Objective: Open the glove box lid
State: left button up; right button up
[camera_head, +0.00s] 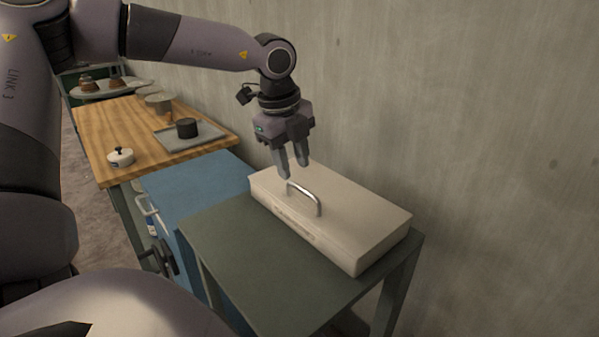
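The glove box (365,220) is a long, low cream box on a dark green table, with its lid closed. A curved metal handle (305,197) stands up from the lid near its front edge. My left gripper (293,172) points down just above and behind the handle's left end. Its two fingers are apart with nothing visible between them. I cannot tell whether a fingertip touches the lid or handle. My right gripper is not in view.
The green table (262,262) has bare room in front of the box. A blue cabinet (190,187) stands left of it. A wooden table (125,122) beyond holds a grey tray with a dark cup and a small white pot (121,157). A wall rises close behind the box.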

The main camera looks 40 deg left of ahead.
aim_at(298, 186)
pick_arm(q)
jog(key=shift+w+d+f, duration=0.1)
jog(key=shift+w+f, duration=0.15)
jog(key=shift+f, duration=0.8)
jog(key=shift+w+f, duration=0.25)
jog(key=shift+f, duration=0.8)
grip_shut()
